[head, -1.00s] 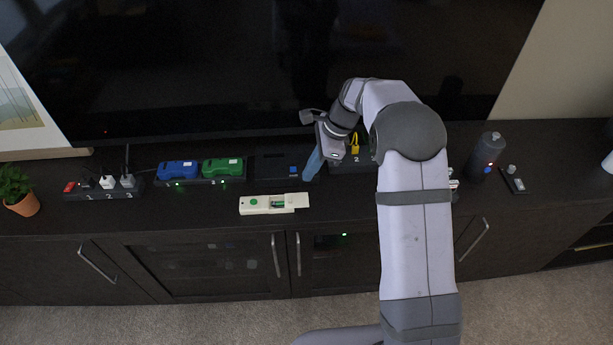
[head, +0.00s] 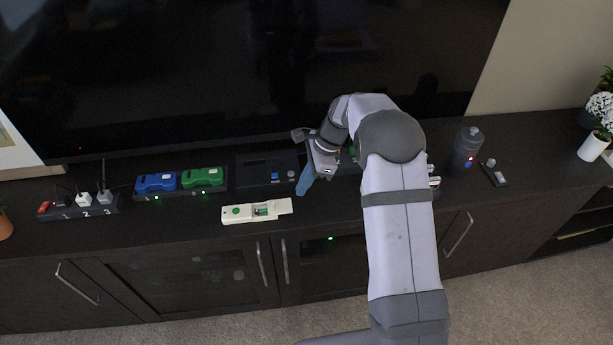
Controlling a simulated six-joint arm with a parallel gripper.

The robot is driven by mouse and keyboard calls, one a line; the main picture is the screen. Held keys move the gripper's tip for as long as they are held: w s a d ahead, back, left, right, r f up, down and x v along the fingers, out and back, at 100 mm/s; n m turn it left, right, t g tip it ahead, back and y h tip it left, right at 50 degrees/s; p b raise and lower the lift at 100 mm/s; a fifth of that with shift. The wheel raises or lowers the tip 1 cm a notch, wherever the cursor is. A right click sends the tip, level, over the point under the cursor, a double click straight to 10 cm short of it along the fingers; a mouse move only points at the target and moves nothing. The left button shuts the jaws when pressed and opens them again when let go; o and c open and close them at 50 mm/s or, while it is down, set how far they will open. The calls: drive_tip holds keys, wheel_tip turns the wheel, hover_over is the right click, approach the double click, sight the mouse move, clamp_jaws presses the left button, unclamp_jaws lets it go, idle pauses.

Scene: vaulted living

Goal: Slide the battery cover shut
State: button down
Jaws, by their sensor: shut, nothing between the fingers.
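A cream handheld device (head: 238,214) with a round green button lies on the dark cabinet top near its front edge. Its battery compartment (head: 262,211) is uncovered, and a green battery shows inside. The cream battery cover (head: 284,206) sticks out at the right end of the device. My gripper (head: 303,186), with blue fingers, is shut and empty. It points down just right of and behind the cover, with a small gap in the picture. Whether the fingertips touch the cabinet top cannot be told.
A charging dock with a blue pack (head: 156,183) and a green pack (head: 203,177) stands behind left. A power strip (head: 84,209) is farther left. A black tray (head: 268,172) lies behind the device. A grey bottle (head: 467,148) stands right. The cabinet's front strip is clear.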

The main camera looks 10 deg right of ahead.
sight(278, 207)
drive_tip(key=x, duration=0.4)
drive_tip(key=shift+a+f, duration=0.15)
drive_tip(key=shift+f, duration=0.25)
drive_tip(key=a+p, duration=0.1)
drive_tip(key=a, duration=0.2)
drive_tip(key=shift+r, duration=0.1)
drive_tip(key=shift+a+p, duration=0.3)
drive_tip(key=shift+a, duration=0.2)
drive_tip(key=shift+a+p, duration=0.7)
drive_tip(key=shift+a, duration=1.9)
